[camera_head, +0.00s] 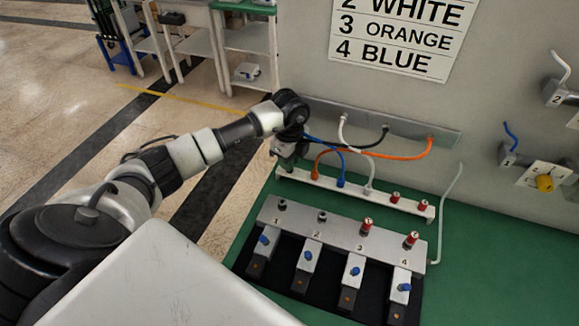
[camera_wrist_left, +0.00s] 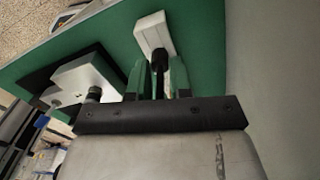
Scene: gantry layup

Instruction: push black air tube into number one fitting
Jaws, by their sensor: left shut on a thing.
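The black air tube (camera_head: 379,138) comes out of the wall strip and runs left behind the other tubes toward my left gripper (camera_head: 287,158). In the left wrist view, my gripper (camera_wrist_left: 160,86) is shut on the tube's black end (camera_wrist_left: 158,62), at the end of the white rail (camera_wrist_left: 152,30). I cannot tell whether that end still sits in the rail. The number one fitting (camera_head: 281,204) is a dark fitting on top of the grey numbered block (camera_head: 342,240), nearer the camera than the gripper. A dark fitting (camera_wrist_left: 94,93) on the block also shows in the wrist view. My right gripper is out of view.
Orange (camera_head: 403,156), blue (camera_head: 329,146) and white (camera_head: 354,148) tubes loop from the wall strip to the white rail (camera_head: 407,211), right of my gripper. Fitting two is dark; three and four have red tops. Valves with blue knobs stand in front.

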